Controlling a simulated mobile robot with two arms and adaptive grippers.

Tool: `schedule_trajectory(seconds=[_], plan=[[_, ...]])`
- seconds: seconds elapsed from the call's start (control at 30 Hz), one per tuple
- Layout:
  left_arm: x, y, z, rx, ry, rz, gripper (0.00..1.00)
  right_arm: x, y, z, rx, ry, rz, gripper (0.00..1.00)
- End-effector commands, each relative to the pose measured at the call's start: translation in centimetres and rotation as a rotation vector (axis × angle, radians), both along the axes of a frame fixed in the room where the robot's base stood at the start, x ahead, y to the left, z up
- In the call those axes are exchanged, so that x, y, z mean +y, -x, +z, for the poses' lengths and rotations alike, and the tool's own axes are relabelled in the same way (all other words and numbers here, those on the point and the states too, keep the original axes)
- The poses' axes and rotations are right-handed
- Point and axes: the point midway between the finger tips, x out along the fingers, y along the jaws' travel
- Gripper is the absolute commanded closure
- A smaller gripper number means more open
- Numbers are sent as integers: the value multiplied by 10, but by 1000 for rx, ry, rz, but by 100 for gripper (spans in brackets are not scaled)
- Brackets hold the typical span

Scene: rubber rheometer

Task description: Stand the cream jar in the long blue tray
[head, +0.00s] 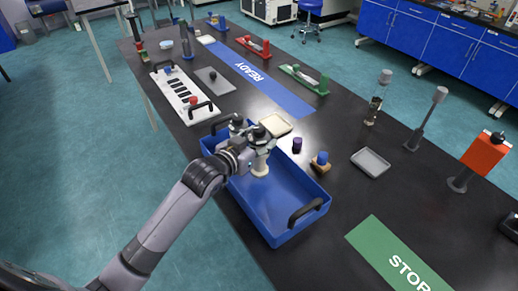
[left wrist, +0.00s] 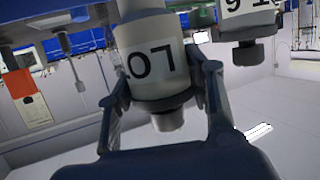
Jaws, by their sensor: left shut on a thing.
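My left gripper (head: 256,140) is over the long blue tray (head: 284,228), near its far end. It is shut on the cream jar (head: 262,161), which hangs below the fingers inside the tray outline. In the left wrist view the jar (left wrist: 150,62) sits between the two fingers (left wrist: 165,100), with a white label and a grey cap; the picture is upside down. The jar looks about upright. I cannot tell whether its base touches the tray floor. My right gripper is not in view.
A second labelled jar (left wrist: 248,22) shows in the left wrist view. A purple-capped item (head: 297,145) and a blue-topped block (head: 320,161) stand right of the tray. A grey dish (head: 370,162) and green mat (head: 397,255) lie further right. The tray's near half is empty.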

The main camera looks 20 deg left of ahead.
Motion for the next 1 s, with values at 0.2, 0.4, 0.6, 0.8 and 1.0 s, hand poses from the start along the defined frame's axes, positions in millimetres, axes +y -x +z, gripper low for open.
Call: schedule_trajectory(seconds=[0.2, 0.4, 0.6, 0.8, 1.0], plan=[[0, 0, -31, 2, -1, 0, 100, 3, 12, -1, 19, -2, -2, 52], [0, 0, -33, 0, -1, 0, 100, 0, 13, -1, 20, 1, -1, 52], [0, 0, -36, 1, 0, 0, 100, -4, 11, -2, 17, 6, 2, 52], [0, 0, -36, 2, -1, 0, 40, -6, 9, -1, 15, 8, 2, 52], [0, 0, -36, 2, -1, 0, 33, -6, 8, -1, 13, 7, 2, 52]])
